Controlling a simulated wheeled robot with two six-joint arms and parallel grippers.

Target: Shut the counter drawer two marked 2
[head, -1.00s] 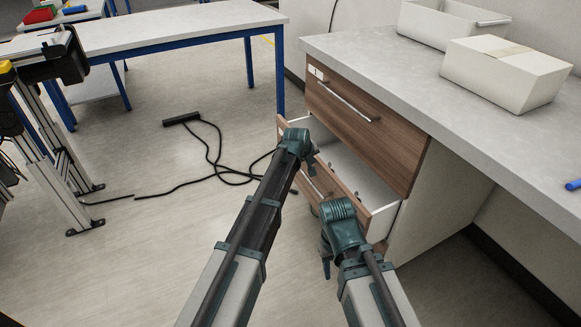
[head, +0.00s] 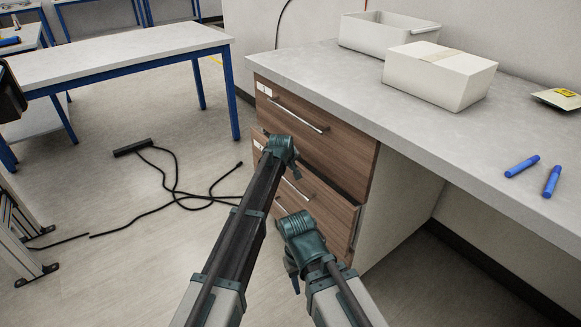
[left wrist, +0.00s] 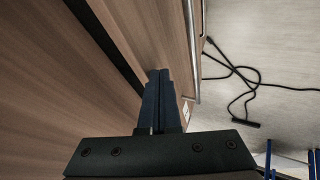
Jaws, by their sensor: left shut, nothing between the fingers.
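The drawer unit under the counter has a top drawer (head: 318,135) that is shut and a second drawer (head: 330,207) below it. The second drawer's front stands only slightly proud of the unit, and its inside is not visible. Its label is too small to read. The left wrist view shows a wooden front (left wrist: 150,35) beside a bar handle (left wrist: 194,60) and a dark gap. My left gripper (left wrist: 159,73) is shut and empty, its tips at this wooden front; contact is not certain. My right arm is low in front of the unit, its fingers hidden.
The grey counter (head: 440,120) holds a white bin (head: 385,35), a white box (head: 438,78) and two blue markers (head: 537,175). A black cable (head: 170,185) lies on the floor at left. A blue-legged table (head: 120,55) stands behind it.

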